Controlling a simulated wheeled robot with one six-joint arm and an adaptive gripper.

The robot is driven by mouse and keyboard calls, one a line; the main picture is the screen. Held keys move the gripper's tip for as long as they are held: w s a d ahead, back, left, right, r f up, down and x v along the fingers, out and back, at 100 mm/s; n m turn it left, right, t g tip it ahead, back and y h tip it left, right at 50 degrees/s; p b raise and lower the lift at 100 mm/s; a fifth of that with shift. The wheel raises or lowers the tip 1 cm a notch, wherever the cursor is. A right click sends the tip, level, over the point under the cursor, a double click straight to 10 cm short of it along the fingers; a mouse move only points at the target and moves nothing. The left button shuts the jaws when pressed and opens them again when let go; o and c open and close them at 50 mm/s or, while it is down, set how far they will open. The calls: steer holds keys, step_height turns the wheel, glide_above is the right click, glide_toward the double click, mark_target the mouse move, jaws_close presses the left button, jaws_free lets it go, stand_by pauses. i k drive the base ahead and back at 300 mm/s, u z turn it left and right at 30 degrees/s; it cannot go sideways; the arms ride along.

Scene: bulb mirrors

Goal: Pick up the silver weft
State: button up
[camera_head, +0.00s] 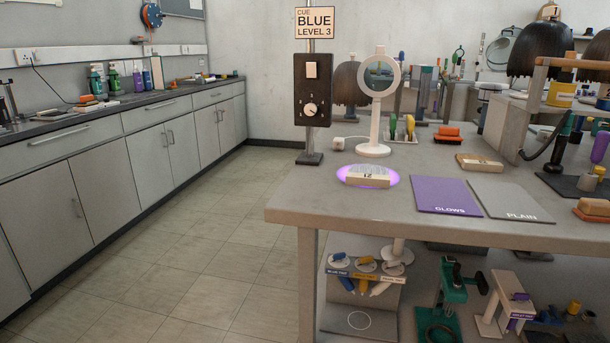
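A pale, greyish bundle on a tan block (367,178) lies near the left front of the table, inside a violet pool of light. The block has a dark marking on its front. It may be the silver weft, but I cannot tell for sure. A second tan block (479,162) lies farther right with a pale label on top. My gripper is not in view.
The grey table (340,210) has a purple GLOWS mat (444,195) and a grey PLAIN mat (515,199). A round white mirror stand (374,134) and a black control post (312,90) stand behind the lit block. Dark wigs (537,50) and tools crowd the back right. The floor at left is clear.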

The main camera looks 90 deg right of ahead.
mark_target(368, 171)
steer(key=i, duration=1.2)
steer(key=z, duration=3.5)
